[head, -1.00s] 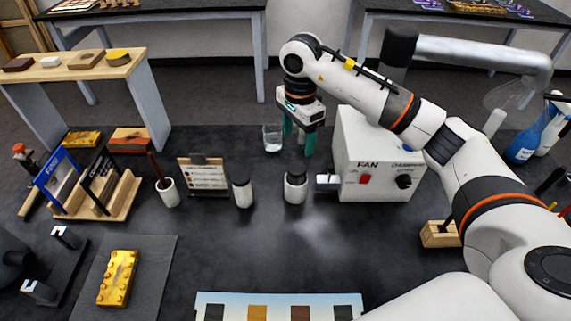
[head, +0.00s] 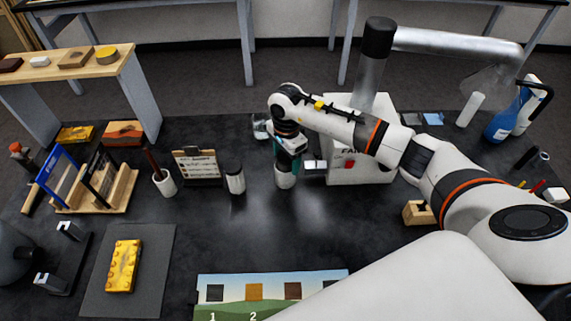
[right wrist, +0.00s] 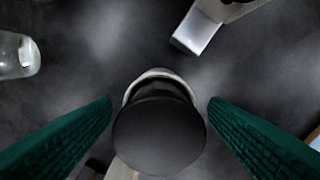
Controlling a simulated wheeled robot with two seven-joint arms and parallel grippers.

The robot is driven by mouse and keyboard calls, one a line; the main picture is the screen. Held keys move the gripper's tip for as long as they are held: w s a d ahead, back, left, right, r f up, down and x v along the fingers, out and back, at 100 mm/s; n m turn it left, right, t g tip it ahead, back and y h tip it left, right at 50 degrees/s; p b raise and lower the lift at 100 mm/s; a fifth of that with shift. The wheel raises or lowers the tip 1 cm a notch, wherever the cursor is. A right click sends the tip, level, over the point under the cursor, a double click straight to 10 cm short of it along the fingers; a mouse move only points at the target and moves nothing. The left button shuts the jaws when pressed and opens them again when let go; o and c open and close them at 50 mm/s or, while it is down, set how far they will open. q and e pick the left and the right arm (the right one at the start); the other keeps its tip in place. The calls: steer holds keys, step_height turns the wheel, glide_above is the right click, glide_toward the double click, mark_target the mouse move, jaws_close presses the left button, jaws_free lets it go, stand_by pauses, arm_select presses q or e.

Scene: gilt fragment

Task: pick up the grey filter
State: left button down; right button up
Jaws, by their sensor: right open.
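I cannot surely tell which thing is the grey filter. A small flat grey piece (head: 410,118) lies beside a blue one behind the fan box, too small to identify. My right gripper (head: 285,163) is open and points down over a white jar with a dark cap (head: 285,181). In the right wrist view, the green fingers (right wrist: 160,104) stand on either side of the dark round cap (right wrist: 158,135), with gaps visible on both sides. My left gripper is not in view.
The white fan box (head: 362,165) stands right of the right gripper.

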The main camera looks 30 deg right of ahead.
steer(key=c, duration=1.1)
